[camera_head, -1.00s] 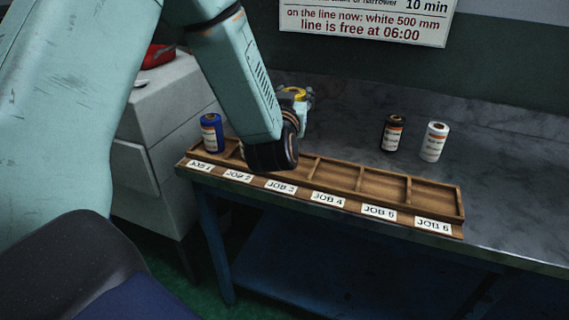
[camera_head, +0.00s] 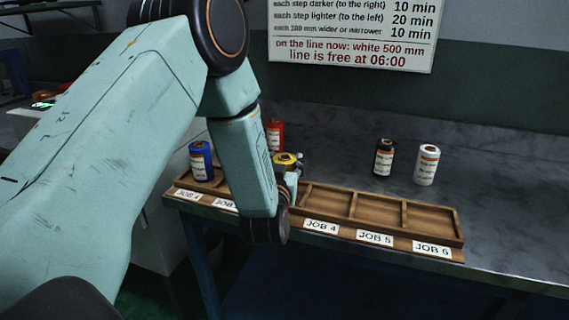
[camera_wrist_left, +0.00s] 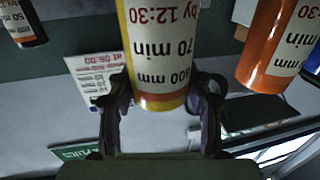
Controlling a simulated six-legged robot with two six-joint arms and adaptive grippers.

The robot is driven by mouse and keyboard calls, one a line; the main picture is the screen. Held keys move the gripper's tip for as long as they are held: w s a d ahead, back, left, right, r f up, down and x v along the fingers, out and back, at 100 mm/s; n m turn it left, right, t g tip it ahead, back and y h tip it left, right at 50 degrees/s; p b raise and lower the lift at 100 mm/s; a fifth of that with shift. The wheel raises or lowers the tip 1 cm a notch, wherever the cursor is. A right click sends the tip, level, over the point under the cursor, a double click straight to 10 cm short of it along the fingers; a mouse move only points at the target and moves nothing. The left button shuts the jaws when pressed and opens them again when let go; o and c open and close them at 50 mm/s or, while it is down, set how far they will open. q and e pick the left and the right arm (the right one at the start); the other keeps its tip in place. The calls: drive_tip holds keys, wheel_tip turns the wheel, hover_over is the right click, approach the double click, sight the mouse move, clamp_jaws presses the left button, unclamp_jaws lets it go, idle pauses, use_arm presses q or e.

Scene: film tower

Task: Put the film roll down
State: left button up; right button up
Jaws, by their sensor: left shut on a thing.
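My left gripper (camera_head: 294,166) is shut on a yellow film roll (camera_head: 284,159), behind my forearm near the JOB 3 part of the wooden rack (camera_head: 457,241). The left wrist view shows the yellow roll (camera_wrist_left: 160,50) between both fingers, its label reading 70 min and by 12:30. That view is upside down. In the head view my wrist hides the roll's lower part, so I cannot tell if it touches the rack. A blue roll (camera_head: 201,160) stands upright in JOB 1. The JOB 4, JOB 5 and JOB 6 compartments are empty. My right gripper is not in view.
A red roll (camera_head: 275,134) stands behind my left arm, its base hidden. A black roll (camera_head: 384,157) and a white roll (camera_head: 427,165) stand on the dark bench (camera_head: 500,215) behind the rack. A wall sign (camera_head: 350,35) hangs above. The bench's right side is clear.

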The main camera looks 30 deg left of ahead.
use_arm(q)
drive_tip(key=shift+s+a, duration=0.25)
drive_tip(key=o, duration=1.1)
drive_tip(key=shift+w+d+f, duration=0.1)
drive_tip(key=shift+d, duration=0.1)
drive_tip(key=shift+o, duration=0.9)
drive_tip(key=shift+a, duration=0.1)
